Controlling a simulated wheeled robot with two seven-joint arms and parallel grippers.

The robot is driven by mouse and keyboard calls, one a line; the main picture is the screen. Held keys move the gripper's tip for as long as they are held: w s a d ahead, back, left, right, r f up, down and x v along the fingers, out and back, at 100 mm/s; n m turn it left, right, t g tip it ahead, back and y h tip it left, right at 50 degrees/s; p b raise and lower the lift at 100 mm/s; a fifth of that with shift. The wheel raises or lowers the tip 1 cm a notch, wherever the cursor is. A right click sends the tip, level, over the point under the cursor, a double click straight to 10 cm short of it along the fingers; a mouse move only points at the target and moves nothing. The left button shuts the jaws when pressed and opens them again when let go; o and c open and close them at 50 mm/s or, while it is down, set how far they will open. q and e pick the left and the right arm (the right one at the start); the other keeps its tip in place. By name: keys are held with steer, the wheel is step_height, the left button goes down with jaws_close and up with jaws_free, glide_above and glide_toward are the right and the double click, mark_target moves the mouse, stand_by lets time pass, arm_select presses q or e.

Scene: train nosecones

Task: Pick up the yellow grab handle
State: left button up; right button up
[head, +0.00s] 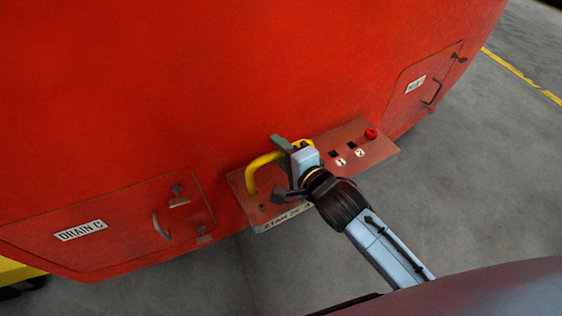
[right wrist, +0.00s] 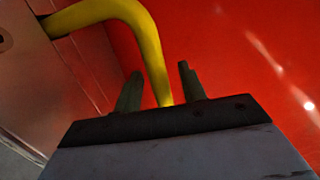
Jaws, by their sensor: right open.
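The yellow grab handle (head: 262,162) is a bent tube that rises from a red step plate on the red nosecone. My right gripper (head: 278,142) is at the handle's upper bar and hides part of it in the head view. In the right wrist view the handle (right wrist: 134,20) runs down between the two fingers of my right gripper (right wrist: 158,85). The fingers are apart, one on each side of the tube. I cannot tell whether either finger touches it. My left gripper is not in view.
The step plate (head: 334,150) carries a red knob (head: 371,134) and square holes labelled 1 and 2. A hatch marked DRAIN C (head: 110,225) is at the left, another hatch (head: 424,88) at the right. Grey floor (head: 480,170) is clear at the right.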

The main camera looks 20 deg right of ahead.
jaws_close()
steer(key=shift+r, duration=0.1)
stand_by(0.3)
